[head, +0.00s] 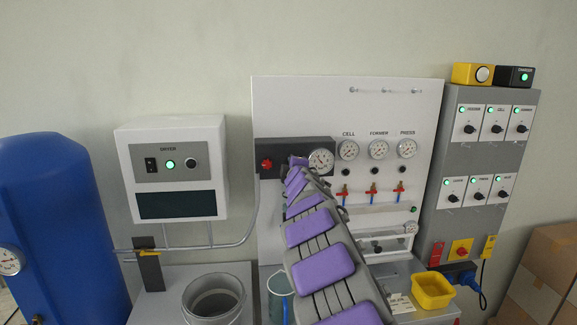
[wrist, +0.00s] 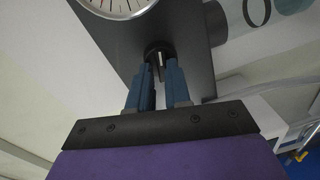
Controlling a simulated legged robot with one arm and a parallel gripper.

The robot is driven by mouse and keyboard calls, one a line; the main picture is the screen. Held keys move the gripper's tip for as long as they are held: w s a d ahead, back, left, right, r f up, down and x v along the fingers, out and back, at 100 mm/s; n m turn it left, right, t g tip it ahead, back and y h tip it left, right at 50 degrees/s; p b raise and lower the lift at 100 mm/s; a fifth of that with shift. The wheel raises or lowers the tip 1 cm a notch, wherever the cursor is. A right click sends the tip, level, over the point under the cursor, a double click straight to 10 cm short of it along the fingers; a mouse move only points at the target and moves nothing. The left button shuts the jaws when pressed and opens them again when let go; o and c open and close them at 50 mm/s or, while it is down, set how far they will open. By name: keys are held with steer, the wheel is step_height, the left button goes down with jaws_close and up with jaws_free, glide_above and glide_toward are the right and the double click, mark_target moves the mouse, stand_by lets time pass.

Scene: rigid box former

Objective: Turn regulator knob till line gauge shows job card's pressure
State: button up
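The line gauge (head: 321,160) is a round white dial on the dark regulator block (head: 268,150); its lower part also shows in the wrist view (wrist: 118,5). Its reading is too small to make out. The black regulator knob (wrist: 158,50) is on the block's face, hidden behind my arm in the head view. My gripper (wrist: 161,72) reaches it, its two blue fingers apart with the knob's narrow grip between or just beyond the tips; I cannot tell whether they press on it. A small white card (head: 400,303) lies on the bench, its print unreadable.
A red knob (head: 267,164) is at the block's left. The cell, former and press gauges (head: 379,149) and red-handled valves (head: 371,192) are on the panel to the right. A bucket (head: 214,298) and yellow bin (head: 432,290) stand below.

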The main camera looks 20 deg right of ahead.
steer(key=o, duration=0.6)
steer(key=shift+s+d, duration=0.1)
steer(key=shift+d, duration=0.1)
steer(key=shift+c, duration=0.2)
steer(key=shift+r, duration=0.15)
steer(key=shift+d, duration=0.1)
steer(key=shift+c, duration=0.6)
